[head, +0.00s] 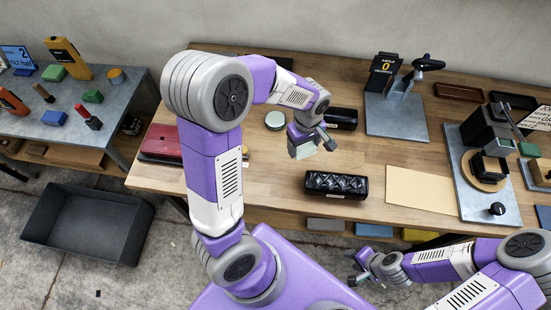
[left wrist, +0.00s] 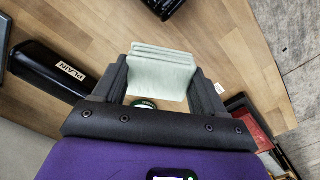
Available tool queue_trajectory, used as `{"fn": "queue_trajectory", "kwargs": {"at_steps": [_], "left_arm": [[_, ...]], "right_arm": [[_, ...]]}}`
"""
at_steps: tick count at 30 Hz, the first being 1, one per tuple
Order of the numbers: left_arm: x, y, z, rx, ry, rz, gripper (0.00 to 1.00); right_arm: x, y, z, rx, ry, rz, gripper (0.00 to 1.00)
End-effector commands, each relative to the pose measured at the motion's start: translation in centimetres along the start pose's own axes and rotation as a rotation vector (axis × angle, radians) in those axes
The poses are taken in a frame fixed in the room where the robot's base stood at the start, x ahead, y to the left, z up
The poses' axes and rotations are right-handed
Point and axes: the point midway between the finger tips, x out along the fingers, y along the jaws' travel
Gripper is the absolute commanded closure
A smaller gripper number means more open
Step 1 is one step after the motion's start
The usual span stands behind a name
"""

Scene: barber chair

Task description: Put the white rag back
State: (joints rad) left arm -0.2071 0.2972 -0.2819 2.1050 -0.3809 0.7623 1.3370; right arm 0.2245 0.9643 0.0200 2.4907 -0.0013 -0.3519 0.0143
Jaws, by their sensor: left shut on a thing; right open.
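The white rag (left wrist: 160,72) is a pale, folded, layered pad between the two black fingers of my left gripper (left wrist: 162,88) in the left wrist view. In the head view my left gripper (head: 312,142) is over the wooden table, with the rag (head: 303,151) showing below it. The gripper is shut on the rag, which looks held above the tabletop; the exact gap is hard to tell. My right gripper (head: 356,272) is open and empty in front of the table's near edge.
A black quilted box (head: 336,185) and a plain black box (head: 342,118) flank the left gripper. A round tin (head: 275,120) lies to its left. A beige mat (head: 422,187) and a metal-based device (head: 482,180) stand right. A red case (head: 161,143) is at left.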

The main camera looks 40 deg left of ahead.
Motion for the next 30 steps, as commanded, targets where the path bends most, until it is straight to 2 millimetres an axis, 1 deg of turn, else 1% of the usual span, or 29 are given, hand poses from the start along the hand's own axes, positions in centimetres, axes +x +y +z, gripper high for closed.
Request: {"fn": "queue_trajectory", "kwargs": {"at_steps": [1, 3, 6, 9, 11, 18, 21, 26, 30], "left_arm": [[0.0, -1.5, -1.5, -0.048, -0.002, -0.003, 0.53], [0.3, -3.3, -3.0, -0.096, 0.001, -0.003, 0.53], [0.7, -5.2, -4.4, -0.147, 0.003, -0.005, 0.53], [1.0, -6.3, -5.1, -0.176, 0.005, -0.005, 0.53], [1.5, -6.7, -5.3, -0.185, 0.005, -0.007, 0.53], [6.0, -6.9, -5.5, -0.189, 0.004, -0.009, 0.53], [7.1, -6.9, -5.5, -0.188, 0.005, -0.007, 0.53], [8.2, -6.9, -5.5, -0.187, 0.005, -0.006, 0.53], [10.3, -6.9, -5.5, -0.188, 0.004, -0.009, 0.53]], "right_arm": [[-0.7, -0.2, 0.0, 0.0, 0.0, 0.0, 0.57], [-1.1, -0.4, 0.1, 0.0, 0.0, 0.0, 0.57], [-1.4, -0.5, 0.1, 0.0, 0.0, 0.0, 0.57], [-1.6, -0.6, 0.1, 0.0, 0.0, 0.0, 0.57], [-1.5, -0.6, 0.1, 0.0, 0.0, 0.0, 0.57], [-0.7, -0.2, 0.0, 0.001, 0.0, 0.0, 0.57], [-0.6, -0.2, 0.0, 0.001, 0.0, 0.0, 0.57], [-0.4, -0.1, 0.0, 0.0, 0.0, 0.0, 0.57], [-0.1, 0.0, 0.0, 0.0, 0.0, 0.0, 0.57]]}}
